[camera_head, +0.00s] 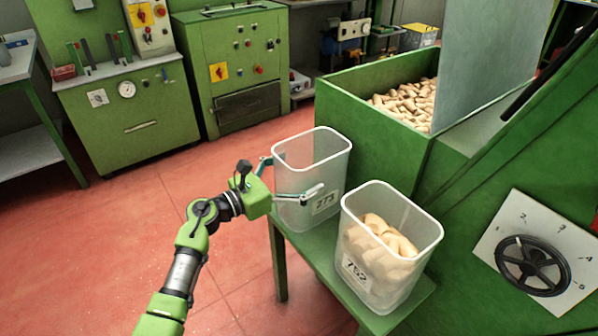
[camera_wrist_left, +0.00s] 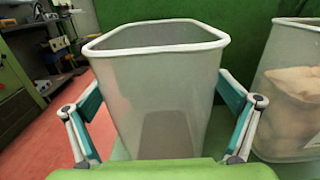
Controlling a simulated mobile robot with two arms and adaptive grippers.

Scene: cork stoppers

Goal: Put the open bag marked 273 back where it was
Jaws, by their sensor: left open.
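The open bag marked 273 (camera_head: 312,152) is a translucent, box-shaped container with an open top. It looks empty and stands upright on the far left end of the green bench (camera_head: 335,262). In the left wrist view the container (camera_wrist_left: 160,75) fills the middle, its label out of sight. My left gripper (camera_head: 293,176) is open, one finger on either side of the container at mid-height. Whether the fingers touch its walls I cannot tell. My right gripper is not in view.
A similar container marked 752 (camera_head: 360,277), holding cork-coloured pieces, stands close by on the bench's near part. A green hopper of corks (camera_head: 366,122) rises right behind the bench. A handwheel (camera_head: 533,265) is on the right panel. The red floor at left is clear.

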